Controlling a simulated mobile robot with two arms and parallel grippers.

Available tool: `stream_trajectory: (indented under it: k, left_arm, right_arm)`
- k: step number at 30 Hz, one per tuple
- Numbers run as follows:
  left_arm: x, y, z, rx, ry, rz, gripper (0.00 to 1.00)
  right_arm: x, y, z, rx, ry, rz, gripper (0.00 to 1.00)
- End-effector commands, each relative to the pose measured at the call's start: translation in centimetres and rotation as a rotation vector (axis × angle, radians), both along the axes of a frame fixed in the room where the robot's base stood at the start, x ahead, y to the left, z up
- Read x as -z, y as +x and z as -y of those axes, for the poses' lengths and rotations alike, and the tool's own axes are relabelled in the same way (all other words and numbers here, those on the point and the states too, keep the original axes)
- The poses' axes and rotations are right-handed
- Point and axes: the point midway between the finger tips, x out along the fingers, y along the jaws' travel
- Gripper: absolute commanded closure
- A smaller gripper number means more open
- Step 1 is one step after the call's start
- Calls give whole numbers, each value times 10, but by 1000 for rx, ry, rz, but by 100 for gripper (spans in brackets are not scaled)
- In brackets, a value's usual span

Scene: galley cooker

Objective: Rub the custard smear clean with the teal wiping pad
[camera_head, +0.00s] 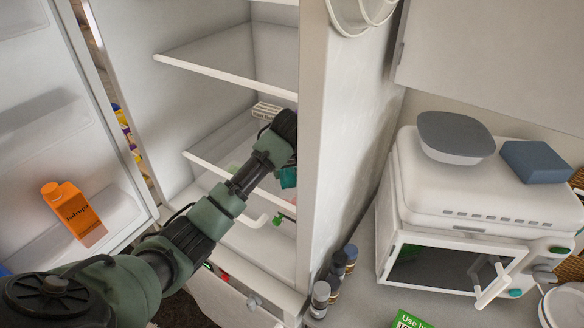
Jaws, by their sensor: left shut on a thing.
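My left arm reaches from the lower left into an open white fridge. Its gripper (284,160) is at the fridge's right inner side, near a shelf, and is shut on the teal wiping pad (289,177). Only a small piece of the pad shows below the gripper; the rest is hidden by the gripper and the fridge's front edge. I cannot make out the custard smear; the gripper and arm cover part of the shelves. My right gripper is not in view.
The fridge door (60,130) stands open at left with an orange bottle (75,212) in it. White shelves (225,75) lie above and around the arm. Right of the fridge wall are small jars (320,298) and a white microwave (470,200) with a grey bowl (455,137) on top.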

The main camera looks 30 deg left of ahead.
Motion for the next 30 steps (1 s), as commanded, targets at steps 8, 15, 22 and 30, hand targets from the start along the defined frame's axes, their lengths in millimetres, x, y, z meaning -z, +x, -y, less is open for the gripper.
stream_trajectory:
  k: [8, 15, 22, 30]
  left_arm:
    - [0, -4, -1, -1, 0, 0, 86]
    - [0, 12, 1, 0, -1, 1, 86]
    - [1, 18, 1, 0, 0, 0, 86]
    - [2, 7, 0, -1, 1, -2, 86]
  right_arm:
    - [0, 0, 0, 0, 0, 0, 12]
    - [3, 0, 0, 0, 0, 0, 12]
    - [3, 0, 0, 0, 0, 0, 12]
    - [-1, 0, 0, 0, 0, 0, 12]
